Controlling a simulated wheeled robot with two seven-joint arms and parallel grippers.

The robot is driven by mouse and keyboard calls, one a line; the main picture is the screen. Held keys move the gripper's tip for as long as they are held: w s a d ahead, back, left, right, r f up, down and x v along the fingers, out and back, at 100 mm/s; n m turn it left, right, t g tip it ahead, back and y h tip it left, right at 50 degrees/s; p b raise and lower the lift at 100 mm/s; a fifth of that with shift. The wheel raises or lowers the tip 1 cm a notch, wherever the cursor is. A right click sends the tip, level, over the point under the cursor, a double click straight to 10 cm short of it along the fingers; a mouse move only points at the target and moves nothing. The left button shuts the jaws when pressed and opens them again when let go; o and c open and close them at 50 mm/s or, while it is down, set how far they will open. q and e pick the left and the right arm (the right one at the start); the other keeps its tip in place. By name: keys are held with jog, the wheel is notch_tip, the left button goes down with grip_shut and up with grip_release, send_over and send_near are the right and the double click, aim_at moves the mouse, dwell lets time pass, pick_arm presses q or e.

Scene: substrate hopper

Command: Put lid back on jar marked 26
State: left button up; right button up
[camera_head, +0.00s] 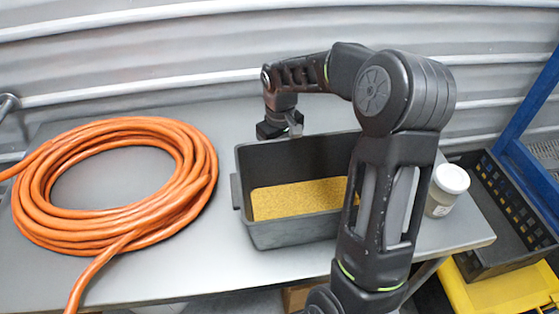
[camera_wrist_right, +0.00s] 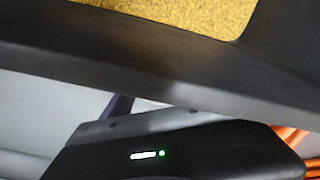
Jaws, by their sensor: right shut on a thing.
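A clear jar (camera_head: 440,197) with a white lid (camera_head: 452,178) on top stands upright at the right end of the table. Its label is too small to read. My right gripper (camera_head: 294,130) is at the back left rim of the dark hopper bin (camera_head: 290,236), far from the jar. It appears shut on the bin's rim; its fingertips are mostly hidden. The bin's dark wall (camera_wrist_right: 150,65) crosses the right wrist view just beyond the gripper body. No other jar or loose lid shows. My left gripper is not in view.
Yellow granules (camera_head: 295,200) cover the bin's floor. A coiled orange hose (camera_head: 195,190) fills the table's left side. My right arm passes over the bin's right part, between it and the jar. A black crate (camera_head: 490,255) and yellow box (camera_head: 512,290) stand beyond the right edge.

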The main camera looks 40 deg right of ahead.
jog(key=c, duration=0.7)
jog(key=shift+o, duration=0.2)
jog(key=shift+r, duration=0.15)
notch_tip(320, 180, up, 10)
jog(key=b, duration=0.1)
dwell(0.4)
